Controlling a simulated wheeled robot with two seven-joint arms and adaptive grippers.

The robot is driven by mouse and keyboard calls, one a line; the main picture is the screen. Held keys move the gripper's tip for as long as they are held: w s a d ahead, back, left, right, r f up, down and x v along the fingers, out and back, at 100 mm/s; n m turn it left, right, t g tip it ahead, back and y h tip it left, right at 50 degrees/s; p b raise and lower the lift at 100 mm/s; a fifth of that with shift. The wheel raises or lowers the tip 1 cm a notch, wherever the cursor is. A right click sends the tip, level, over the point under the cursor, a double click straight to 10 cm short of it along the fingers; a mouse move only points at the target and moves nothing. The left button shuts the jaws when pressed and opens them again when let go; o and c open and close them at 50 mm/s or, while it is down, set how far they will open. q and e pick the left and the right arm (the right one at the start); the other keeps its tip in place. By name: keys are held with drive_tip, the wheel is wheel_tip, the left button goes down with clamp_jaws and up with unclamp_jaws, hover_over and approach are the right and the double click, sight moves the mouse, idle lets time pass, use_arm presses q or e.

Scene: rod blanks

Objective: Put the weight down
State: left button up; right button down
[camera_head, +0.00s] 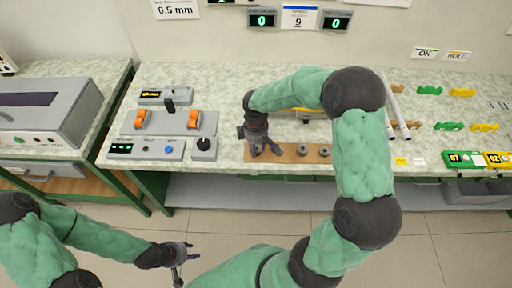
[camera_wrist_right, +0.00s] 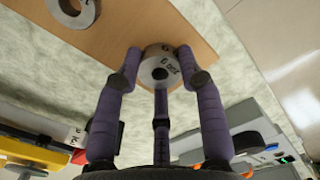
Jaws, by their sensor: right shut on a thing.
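My right gripper (camera_head: 262,149) is shut on a grey ring-shaped weight (camera_wrist_right: 160,66) with dark marks on its top. The weight sits between the purple fingers in the right wrist view, over the end of a wooden board (camera_wrist_right: 125,28). I cannot tell whether it touches the board. In the head view the gripper hides most of this weight at the left end of the board (camera_head: 285,157). Two other grey weights stand on the board, a middle one (camera_head: 303,151) and a right one (camera_head: 324,151). My left gripper (camera_head: 190,250) is open and empty, low in front of the bench.
White rods (camera_head: 398,112) lie to the right, beyond my right arm. Green and yellow parts (camera_head: 450,127) lie further right.

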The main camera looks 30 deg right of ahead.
drive_tip(key=shift+r, duration=0.1)
drive_tip(key=c, duration=0.8)
unclamp_jaws()
wheel_tip(320, 180, up, 12)
drive_tip(key=p, duration=0.3)
drive_tip(key=shift+p, duration=0.3)
